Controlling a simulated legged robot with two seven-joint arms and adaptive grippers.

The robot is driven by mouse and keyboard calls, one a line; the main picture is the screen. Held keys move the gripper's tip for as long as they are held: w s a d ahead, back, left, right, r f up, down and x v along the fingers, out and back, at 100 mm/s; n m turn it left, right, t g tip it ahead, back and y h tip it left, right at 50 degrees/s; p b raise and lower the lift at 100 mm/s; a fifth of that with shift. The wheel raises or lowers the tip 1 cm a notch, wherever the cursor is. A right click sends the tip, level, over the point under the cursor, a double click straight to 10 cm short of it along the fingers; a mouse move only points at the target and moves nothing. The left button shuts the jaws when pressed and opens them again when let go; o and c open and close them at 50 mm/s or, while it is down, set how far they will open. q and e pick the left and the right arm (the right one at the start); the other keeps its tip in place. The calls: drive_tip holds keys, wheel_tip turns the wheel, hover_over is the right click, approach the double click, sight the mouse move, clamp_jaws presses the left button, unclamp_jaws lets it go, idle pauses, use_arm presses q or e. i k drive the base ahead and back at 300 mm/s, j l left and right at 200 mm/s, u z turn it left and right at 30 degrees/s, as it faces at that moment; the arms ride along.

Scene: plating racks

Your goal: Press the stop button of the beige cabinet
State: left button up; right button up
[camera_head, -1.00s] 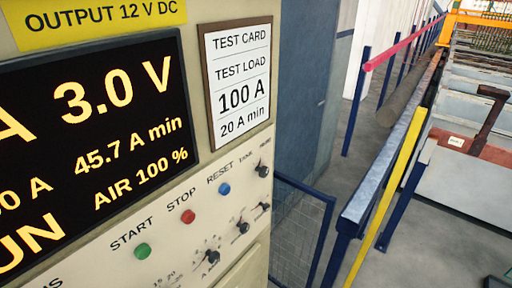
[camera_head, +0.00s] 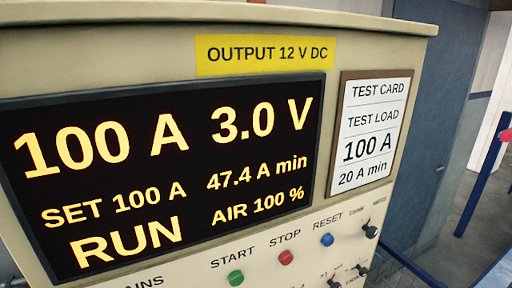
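The beige cabinet (camera_head: 130,50) fills most of the head view. Its red stop button (camera_head: 286,257), labelled STOP, sits on the lower panel between the green start button (camera_head: 236,277) on its left and the blue reset button (camera_head: 327,240) on its right. The black display (camera_head: 165,160) reads 100 A, 3.0 V, SET 100 A, 47.4 A min, RUN and AIR 100 %. Neither of my grippers is in view.
A framed test card (camera_head: 369,132) is mounted right of the display, reading 100 A and 20 A min. Several black knobs (camera_head: 370,231) sit right of the buttons, some cut by the lower edge. A blue-grey door (camera_head: 435,110) and railing posts stand to the right.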

sight(286, 258)
drive_tip(key=k+u, duration=0.1)
drive_tip(key=u, duration=0.3)
drive_tip(key=k+j+u, duration=0.1)
drive_tip(key=u, duration=0.25)
drive_tip(key=k+j+u, duration=0.1)
drive_tip(key=u, duration=0.3)
drive_tip(key=j+u, duration=0.2)
drive_tip(key=u, duration=0.15)
drive_tip(key=k, duration=0.05)
